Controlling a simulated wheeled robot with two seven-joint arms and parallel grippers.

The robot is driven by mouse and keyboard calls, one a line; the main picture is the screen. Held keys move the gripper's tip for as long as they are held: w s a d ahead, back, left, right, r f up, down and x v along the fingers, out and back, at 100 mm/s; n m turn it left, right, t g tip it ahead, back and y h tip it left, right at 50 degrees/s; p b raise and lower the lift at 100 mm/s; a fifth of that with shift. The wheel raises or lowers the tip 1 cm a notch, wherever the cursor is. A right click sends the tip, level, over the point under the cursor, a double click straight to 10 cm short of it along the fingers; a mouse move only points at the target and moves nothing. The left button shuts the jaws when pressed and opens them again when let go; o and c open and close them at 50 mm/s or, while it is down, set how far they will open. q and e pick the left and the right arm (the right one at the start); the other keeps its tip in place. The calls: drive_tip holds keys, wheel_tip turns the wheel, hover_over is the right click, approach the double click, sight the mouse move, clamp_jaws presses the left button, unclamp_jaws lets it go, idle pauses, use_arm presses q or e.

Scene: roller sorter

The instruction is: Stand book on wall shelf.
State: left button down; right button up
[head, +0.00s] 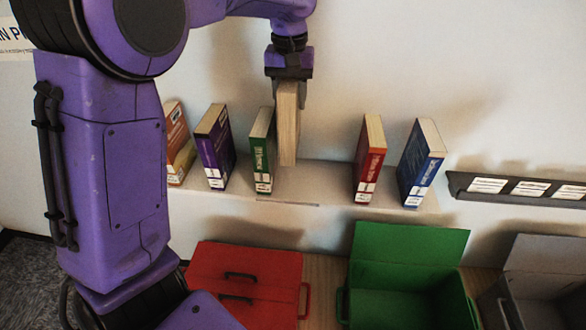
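The wall shelf (318,180) is a narrow pale ledge along the wall. My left gripper (289,78) points down above it, shut on the top of an upright book (288,125), of which pale page edges mostly show. This held book hangs just right of the green book (262,152); its lower end shows a little above or at the shelf, and I cannot tell whether it touches. A clear stretch of shelf lies between it and the red book (368,160). My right gripper is not in view.
On the shelf also stand a purple book (215,148), a blue book (420,165) and an orange book (177,135). Below are a closed red box (245,262), an open green box (410,245) and a grey box (545,255). A dark label rail (515,188) is at right.

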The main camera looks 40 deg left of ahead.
sight(291, 134)
use_arm(q)
drive_tip(key=f+p, duration=0.1)
drive_tip(key=f, duration=0.9)
drive_tip(key=shift+w+f, duration=0.15)
drive_tip(key=shift+w, duration=0.05)
drive_tip(key=shift+f, duration=0.15)
drive_tip(key=c, duration=0.8)
unclamp_jaws()
drive_tip(key=shift+c, duration=0.2)
